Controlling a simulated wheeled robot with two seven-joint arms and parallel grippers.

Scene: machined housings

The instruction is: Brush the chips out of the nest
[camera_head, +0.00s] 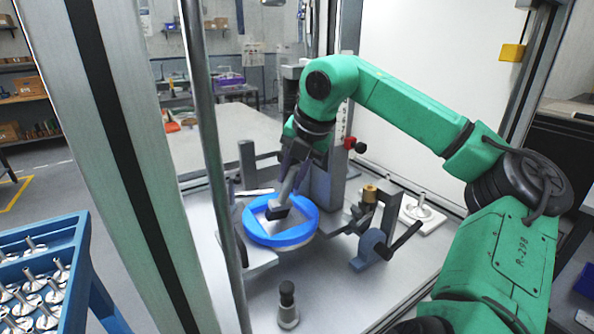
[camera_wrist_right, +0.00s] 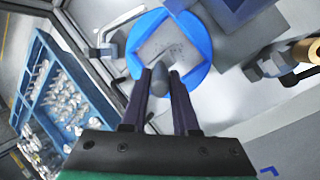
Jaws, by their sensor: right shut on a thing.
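The nest is a round fixture with a blue rim (camera_head: 300,232) and a pale grey floor, on the grey plate inside the frame. It also shows in the wrist view (camera_wrist_right: 203,48), where dark chips (camera_wrist_right: 172,50) lie scattered on its floor. My right gripper (camera_head: 296,166) is above the nest, shut on a brush. The brush (camera_head: 278,209) has a grey handle and a dark head, which is tilted down inside the blue rim; I cannot tell if it touches the floor. In the wrist view the grey handle (camera_wrist_right: 159,82) sits between the fingers. My left gripper is not in view.
A blue tray (camera_head: 70,238) of several metal parts stands at the left, outside the frame post (camera_head: 130,150). A blue-grey clamp (camera_head: 371,246) with a black lever is right of the nest. A dark-topped peg (camera_head: 287,305) stands in front.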

